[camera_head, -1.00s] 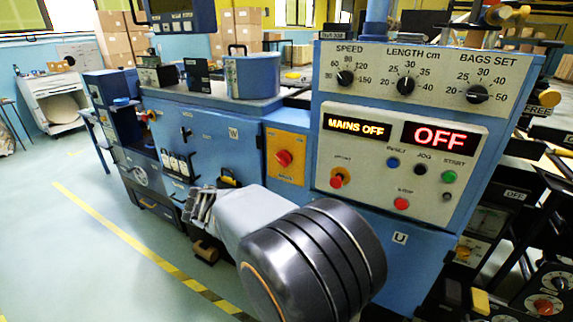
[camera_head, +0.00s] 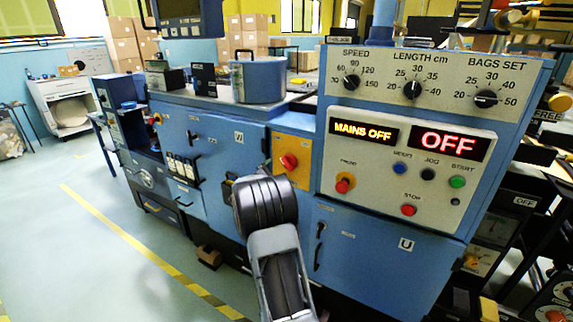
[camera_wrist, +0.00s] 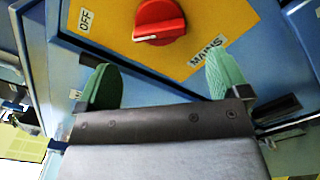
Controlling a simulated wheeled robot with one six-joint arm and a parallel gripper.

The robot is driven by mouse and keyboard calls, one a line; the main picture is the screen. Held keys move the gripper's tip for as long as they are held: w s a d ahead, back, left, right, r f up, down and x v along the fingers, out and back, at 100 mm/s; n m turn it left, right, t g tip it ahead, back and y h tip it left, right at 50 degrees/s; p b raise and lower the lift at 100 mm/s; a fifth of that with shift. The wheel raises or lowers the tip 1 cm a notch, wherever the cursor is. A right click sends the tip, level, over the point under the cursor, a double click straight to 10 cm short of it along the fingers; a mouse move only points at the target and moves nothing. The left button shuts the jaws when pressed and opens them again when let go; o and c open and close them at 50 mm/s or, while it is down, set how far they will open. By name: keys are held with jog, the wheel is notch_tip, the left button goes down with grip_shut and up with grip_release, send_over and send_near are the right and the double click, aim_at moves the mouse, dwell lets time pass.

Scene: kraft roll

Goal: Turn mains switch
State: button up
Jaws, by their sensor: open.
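The mains switch is a red rotary knob (camera_wrist: 160,20) on a yellow plate (camera_wrist: 120,25) with an OFF label at its left and a MAINS label below right. Its grip bar lies roughly sideways in the wrist view, with a pale mark at its left end. In the head view the red knob (camera_head: 289,161) sits on an orange panel of the blue machine. My gripper (camera_wrist: 163,79) is open and empty, its green pads wide apart, a little below the knob and not touching it. In the head view my arm hides the gripper.
A lit display (camera_head: 363,131) reads MAINS OFF and another (camera_head: 448,142) reads OFF. Buttons and dials cover the control panel right of the switch. A blue cabinet door (camera_head: 209,160) is at its left. Open floor (camera_head: 110,250) lies at the left.

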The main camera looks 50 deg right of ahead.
aim_at(286, 166)
jog(key=p+x, duration=0.1)
jog(key=x, duration=0.6)
jog(key=shift+w+d, duration=0.1)
jog(key=shift+d, duration=0.25)
jog(key=c, duration=0.9)
jog(key=shift+c, duration=0.2)
jog(key=shift+f+b, duration=0.15)
jog(key=shift+b, duration=0.15)
